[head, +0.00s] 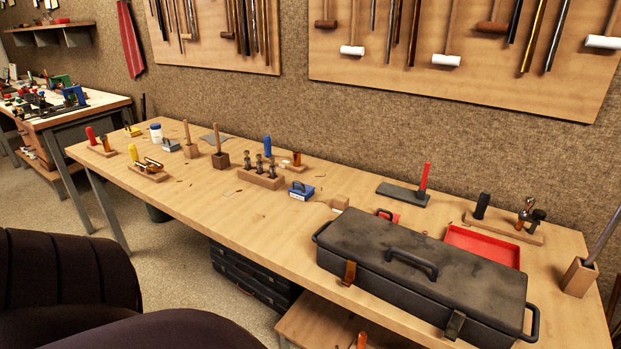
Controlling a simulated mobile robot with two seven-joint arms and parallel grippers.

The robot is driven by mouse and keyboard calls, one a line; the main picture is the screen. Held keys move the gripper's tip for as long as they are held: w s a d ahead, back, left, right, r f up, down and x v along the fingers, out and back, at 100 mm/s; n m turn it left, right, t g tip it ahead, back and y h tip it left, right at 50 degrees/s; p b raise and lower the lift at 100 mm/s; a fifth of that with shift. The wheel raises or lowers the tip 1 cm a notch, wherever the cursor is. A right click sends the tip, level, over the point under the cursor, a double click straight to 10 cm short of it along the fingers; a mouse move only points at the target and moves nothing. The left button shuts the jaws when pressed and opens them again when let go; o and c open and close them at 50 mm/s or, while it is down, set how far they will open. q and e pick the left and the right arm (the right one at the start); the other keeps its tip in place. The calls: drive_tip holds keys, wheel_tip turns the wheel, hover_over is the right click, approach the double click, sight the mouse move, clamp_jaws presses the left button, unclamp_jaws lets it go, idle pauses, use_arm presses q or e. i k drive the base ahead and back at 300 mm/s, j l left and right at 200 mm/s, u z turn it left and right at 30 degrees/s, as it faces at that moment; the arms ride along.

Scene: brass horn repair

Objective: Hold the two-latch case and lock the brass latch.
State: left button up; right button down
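The two-latch case (400,279) is a long dark grey box with a closed lid. It lies on the right part of the workbench, along its front edge. A black handle (411,263) is on top of the lid, and there is a loop handle at each end. The brass latch (350,273) is on the left of the front face. A dark grey latch (455,324) is on the right of that face. I cannot tell whether either latch is fastened. Neither of my grippers is in view, and nothing visible touches the case.
A red tray (482,246) sits close behind the case. A block with a red-handled tool (424,180) and a wooden tool rack (505,228) stand behind. Dark cases and a low wooden surface (322,325) are below.

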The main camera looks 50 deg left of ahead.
sight(351, 278)
drive_tip(key=k+j+z, duration=0.1)
drive_tip(key=j+z, duration=0.2)
drive_tip(key=k+j+z, duration=0.15)
drive_tip(key=j+z, duration=0.15)
drive_tip(key=j, duration=0.2)
drive_tip(key=k+j+z, duration=0.2)
drive_tip(key=j, duration=0.2)
drive_tip(key=k+j+z, duration=0.15)
drive_tip(key=j, duration=0.2)
drive_tip(key=k+j, duration=0.25)
drive_tip(key=k+j+z, duration=0.15)
drive_tip(key=k+j, duration=0.15)
drive_tip(key=j, duration=0.2)
